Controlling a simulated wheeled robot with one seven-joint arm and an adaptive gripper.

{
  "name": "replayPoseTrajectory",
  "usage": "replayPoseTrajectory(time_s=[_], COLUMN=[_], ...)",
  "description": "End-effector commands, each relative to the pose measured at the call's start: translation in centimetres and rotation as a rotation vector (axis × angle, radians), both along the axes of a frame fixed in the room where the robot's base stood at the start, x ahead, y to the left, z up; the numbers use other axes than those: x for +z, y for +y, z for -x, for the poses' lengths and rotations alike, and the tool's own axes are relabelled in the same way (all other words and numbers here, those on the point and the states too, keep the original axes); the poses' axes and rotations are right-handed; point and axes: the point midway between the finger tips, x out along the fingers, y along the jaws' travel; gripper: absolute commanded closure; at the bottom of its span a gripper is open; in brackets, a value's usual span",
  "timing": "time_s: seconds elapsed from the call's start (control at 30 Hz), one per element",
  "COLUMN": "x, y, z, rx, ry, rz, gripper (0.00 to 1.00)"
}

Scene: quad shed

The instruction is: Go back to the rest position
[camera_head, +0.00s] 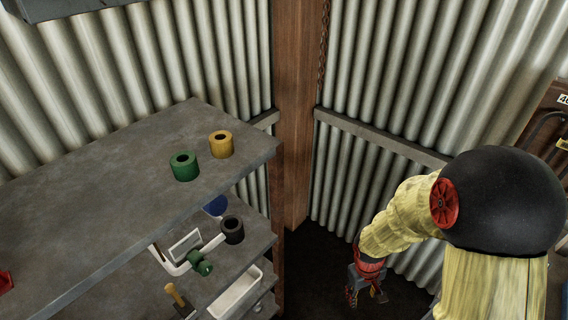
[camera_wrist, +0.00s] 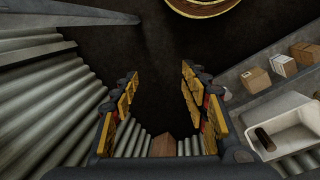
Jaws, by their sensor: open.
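My gripper (camera_head: 367,288) hangs low at the end of my bent arm, to the right of the shelf unit and in front of the corrugated wall. In the wrist view my gripper (camera_wrist: 157,95) shows its two yellow-padded fingers spread apart. Nothing is between them but dark floor. It is apart from every object in view.
A grey shelf unit (camera_head: 90,215) stands at left. A green ring (camera_head: 184,167) and a yellow ring (camera_head: 221,145) sit on its top. A black ring (camera_head: 232,231) and a white tray (camera_head: 238,292) are lower. A wooden post (camera_head: 296,120) marks the corner. The wrist view shows boxes (camera_wrist: 256,80) at right.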

Motion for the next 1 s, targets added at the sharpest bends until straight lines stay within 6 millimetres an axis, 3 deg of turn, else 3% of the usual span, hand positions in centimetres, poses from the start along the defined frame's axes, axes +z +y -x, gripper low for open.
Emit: replayPoseTrajectory(time_s=[0.1, 0.4, 0.57, 0.8, 1.0], x=[4.9, 14.6, 18.5, 23.9, 26.0], y=[0.2, 2.5, 3.9, 4.7, 4.8], z=[1.8, 7.2, 9.3, 10.1, 10.5], rx=[-0.088, -0.241, -0.272, -0.260, -0.246], ry=[-0.003, -0.067, -0.173, -0.417, -0.515], rz=[0.004, -0.064, -0.121, -0.177, -0.190], gripper=[0.55, 0.55, 0.55, 0.55, 0.55])
